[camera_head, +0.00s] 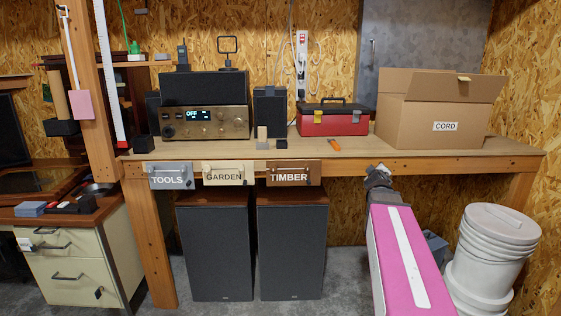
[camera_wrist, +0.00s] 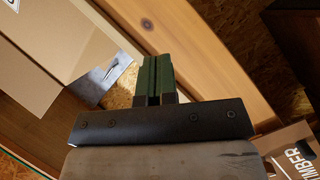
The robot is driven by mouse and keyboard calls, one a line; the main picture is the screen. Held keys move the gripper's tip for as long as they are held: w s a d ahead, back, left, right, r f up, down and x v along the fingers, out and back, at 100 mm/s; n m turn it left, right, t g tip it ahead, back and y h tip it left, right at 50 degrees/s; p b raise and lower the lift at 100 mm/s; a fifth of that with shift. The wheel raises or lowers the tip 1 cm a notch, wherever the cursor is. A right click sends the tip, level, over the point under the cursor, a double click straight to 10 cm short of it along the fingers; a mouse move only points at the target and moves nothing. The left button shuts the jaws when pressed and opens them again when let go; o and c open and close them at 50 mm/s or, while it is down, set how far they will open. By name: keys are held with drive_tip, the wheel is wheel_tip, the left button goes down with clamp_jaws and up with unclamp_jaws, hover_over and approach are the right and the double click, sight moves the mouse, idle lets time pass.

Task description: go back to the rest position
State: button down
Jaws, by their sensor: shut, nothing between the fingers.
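My gripper (camera_head: 380,171) is at the front edge of the plank bench (camera_head: 470,158), to the right of the TIMBER drawer front, at the end of my pink arm. In the wrist view its two dark green fingers (camera_wrist: 157,70) are pressed together with nothing between them. Its fingertips are small and hard to make out in the head view.
A cardboard box marked CORD (camera_head: 413,122), a red toolbox (camera_head: 331,121) and an orange-handled tool (camera_head: 334,145) stand or lie on the bench. TIMBER (camera_head: 293,173), GARDEN (camera_head: 228,173) and TOOLS (camera_head: 170,176) fronts hang along its edge. White buckets (camera_head: 490,262) stand at right.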

drive_tip(key=s+a+f+m+g+y, duration=0.2)
drive_tip(key=s+a+f+g, duration=0.3)
drive_tip(key=f, duration=0.5)
drive_tip(key=s+a+f+m+g+y, duration=0.2)
drive_tip(key=s+a+f+g, duration=0.3)
drive_tip(key=s+a+f, duration=0.3)
drive_tip(key=s+a+f+m+g+y, duration=0.1)
drive_tip(key=s+a+f+g, duration=0.4)
drive_tip(key=f, duration=0.8)
drive_tip(key=s+a+m, duration=0.1)
drive_tip(key=s+a, duration=0.1)
drive_tip(key=s, duration=0.2)
drive_tip(key=shift+s+f+y, duration=0.2)
drive_tip(key=shift+s+y, duration=0.1)
drive_tip(key=shift+y, duration=0.1)
drive_tip(key=shift+a, duration=0.1)
